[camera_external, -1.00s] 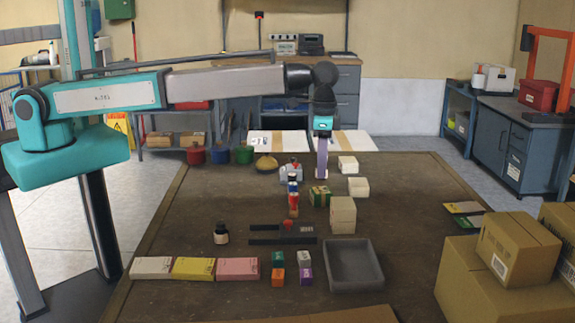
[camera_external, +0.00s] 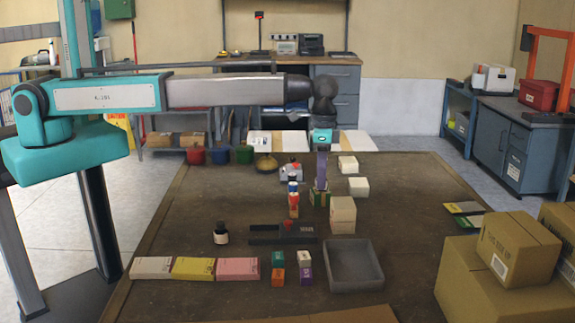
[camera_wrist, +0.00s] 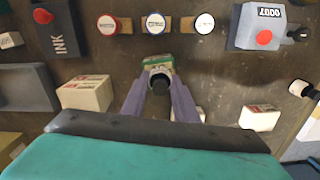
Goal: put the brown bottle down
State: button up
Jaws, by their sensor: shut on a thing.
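My gripper (camera_external: 321,186) points down over the far middle of the table. In the wrist view its two purple fingers (camera_wrist: 159,90) are closed around the brown bottle (camera_wrist: 160,83), of which mainly the dark cap and a pale ring show. The fingers hide the bottle in the external view. A green-and-white carton (camera_external: 319,198) is right by the fingertips; in the wrist view the carton (camera_wrist: 157,61) shows just beyond the bottle. I cannot tell whether the bottle touches the table or the carton.
A grey tray (camera_external: 354,272) and a small dark bottle (camera_external: 221,234) are nearer the camera. Open table lies at right.

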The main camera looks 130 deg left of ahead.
jog(key=shift+f, duration=0.15)
jog(key=o, duration=1.1)
jog(key=shift+r, duration=0.25)
jog(key=shift+r+b, duration=1.15)
jog(key=shift+r, duration=4.8)
